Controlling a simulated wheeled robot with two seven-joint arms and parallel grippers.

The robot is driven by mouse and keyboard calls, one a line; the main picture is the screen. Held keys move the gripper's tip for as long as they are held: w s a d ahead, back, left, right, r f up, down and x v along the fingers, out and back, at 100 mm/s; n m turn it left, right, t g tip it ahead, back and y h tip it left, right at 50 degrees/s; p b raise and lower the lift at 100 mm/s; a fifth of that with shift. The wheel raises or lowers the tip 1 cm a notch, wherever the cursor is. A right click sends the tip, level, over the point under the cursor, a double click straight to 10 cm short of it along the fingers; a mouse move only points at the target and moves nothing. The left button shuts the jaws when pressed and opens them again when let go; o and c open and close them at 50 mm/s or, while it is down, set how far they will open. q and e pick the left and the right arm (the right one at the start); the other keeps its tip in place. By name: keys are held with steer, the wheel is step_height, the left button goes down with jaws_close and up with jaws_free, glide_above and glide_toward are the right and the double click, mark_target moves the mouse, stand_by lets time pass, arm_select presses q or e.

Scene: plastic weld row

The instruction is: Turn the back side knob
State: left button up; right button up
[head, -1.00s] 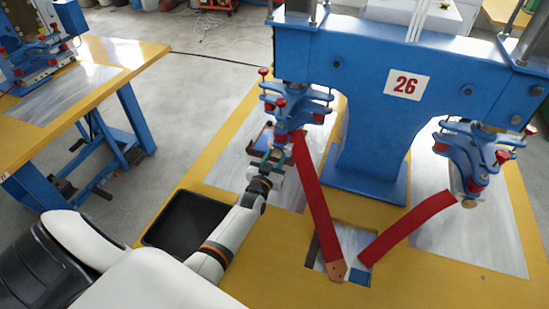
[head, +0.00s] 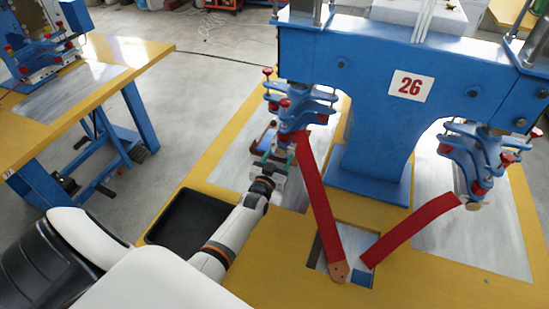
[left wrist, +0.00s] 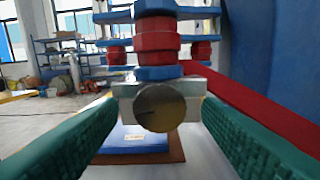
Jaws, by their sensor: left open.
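The blue press head (head: 300,104) on the left of the machine carries several red knobs, including a rear one (head: 267,71) and a front one (head: 285,102). In the left wrist view, a round brass-coloured knob (left wrist: 160,107) on a metal block faces me below a red and blue stack (left wrist: 156,50). My left gripper (head: 281,157) is under the left press head. Its green fingers (left wrist: 160,118) are open, one on each side of the brass knob, with gaps visible. I cannot tell which knob is the back side one. My right gripper is not in view.
A red strap (head: 318,205) hangs from the left head to the yellow table; another (head: 410,230) runs to the right head (head: 475,160). A black tray (head: 190,222) lies beside my left arm. The blue machine frame (head: 375,130) stands right of the gripper. A blue block (left wrist: 135,140) lies below.

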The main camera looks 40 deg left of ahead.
arm_select(q)
steer(key=b+v, duration=0.1)
steer(key=v, duration=1.1)
